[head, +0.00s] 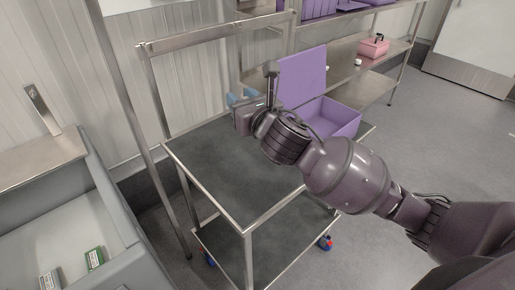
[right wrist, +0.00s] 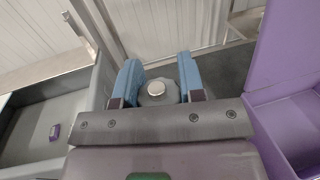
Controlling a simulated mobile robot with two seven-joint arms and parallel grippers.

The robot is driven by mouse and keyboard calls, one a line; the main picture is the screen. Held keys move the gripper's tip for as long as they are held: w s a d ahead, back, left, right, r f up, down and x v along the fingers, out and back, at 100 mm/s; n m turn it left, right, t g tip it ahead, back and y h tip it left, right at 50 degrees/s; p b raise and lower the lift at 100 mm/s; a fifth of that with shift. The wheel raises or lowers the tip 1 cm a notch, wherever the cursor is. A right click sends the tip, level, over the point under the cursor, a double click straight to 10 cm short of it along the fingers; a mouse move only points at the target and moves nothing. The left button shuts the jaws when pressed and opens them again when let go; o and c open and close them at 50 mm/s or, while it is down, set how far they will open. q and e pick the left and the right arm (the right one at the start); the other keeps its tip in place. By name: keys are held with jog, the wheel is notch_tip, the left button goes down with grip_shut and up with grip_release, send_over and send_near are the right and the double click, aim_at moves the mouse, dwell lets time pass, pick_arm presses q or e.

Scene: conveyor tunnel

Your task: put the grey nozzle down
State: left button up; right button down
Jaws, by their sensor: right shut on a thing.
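My right gripper (head: 243,97) is above the far part of the trolley's dark top shelf (head: 240,185), left of the open purple box. In the right wrist view its two blue fingers (right wrist: 160,82) are shut on the grey nozzle (right wrist: 158,97). The nozzle is a rounded grey piece with a pale round top, seen from above. Its lower part is hidden, so I cannot tell whether it touches the shelf. In the head view the nozzle cannot be made out behind the gripper. My left gripper is in neither view.
The open purple box (head: 341,117) with its raised lid (head: 302,76) stands at the right of the trolley top. The near part of that top is bare. A grey bin (head: 110,205) with small boxes is at the left. A metal shelf rack (head: 375,80) stands behind.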

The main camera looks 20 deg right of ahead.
notch_tip(320, 180, down, 14)
jog(key=b, duration=0.3)
jog(key=shift+r+b, duration=0.1)
jog(key=shift+b, duration=0.25)
jog(key=shift+f+b, duration=0.75)
jog(key=shift+f, duration=1.6)
jog(key=shift+r, duration=0.1)
jog(key=shift+f, duration=0.2)
jog(key=c, duration=0.7)
grip_release()
jog(key=shift+c, duration=0.2)
